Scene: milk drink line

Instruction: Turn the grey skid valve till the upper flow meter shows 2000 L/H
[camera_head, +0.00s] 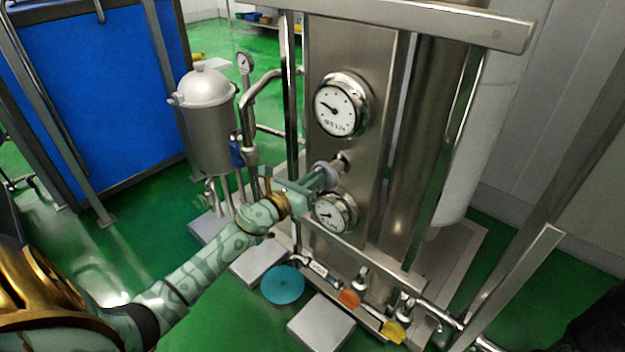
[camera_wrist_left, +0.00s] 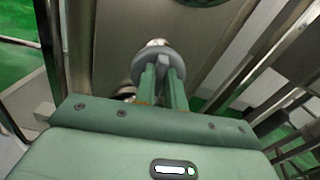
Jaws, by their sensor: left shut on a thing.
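The grey skid valve (camera_head: 328,172) is a small round grey handle on the steel panel, between two round dials. It shows as a grey disc with a raised bar in the left wrist view (camera_wrist_left: 151,63). My left gripper (camera_head: 314,182) reaches it from the left, its two green fingers (camera_wrist_left: 163,82) closed on the bar. The upper flow meter (camera_head: 340,107) has a white face and its needle points to the upper left; its numbers are too small to read surely. The lower meter (camera_head: 331,214) is partly hidden by my gripper. My right gripper is not seen.
Steel frame bars (camera_head: 430,25) cross above the panel and run upright beside it. A steel pot (camera_head: 207,120) stands at the left. Blue (camera_head: 283,284), orange (camera_head: 348,299) and yellow (camera_head: 392,331) round handles sit low in front. Green floor lies open at the lower left.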

